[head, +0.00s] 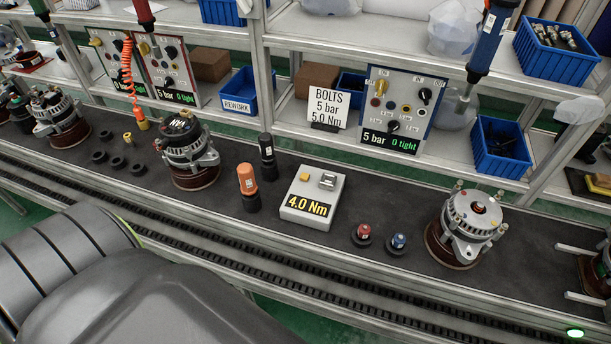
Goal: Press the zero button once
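A pale grey box (318,196) with a yellow display reading "4.0 Nm" sits on the dark bench mat, near the middle of the head view. A small yellow button (305,176) is on its top at the left, beside a dark and silver fitting (328,181). No readable label marks any button as zero. A control panel (404,77) behind it, reading "5 bar 0 tight", also carries coloured buttons and black knobs. Neither of my grippers is in view.
An orange-topped tool (247,184) and a black tool (267,156) stand left of the box. Red (364,231) and blue (399,240) capped pieces are to its right, before an alternator (472,220). A hanging blue driver (492,40) is at upper right. A conveyor track runs in front.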

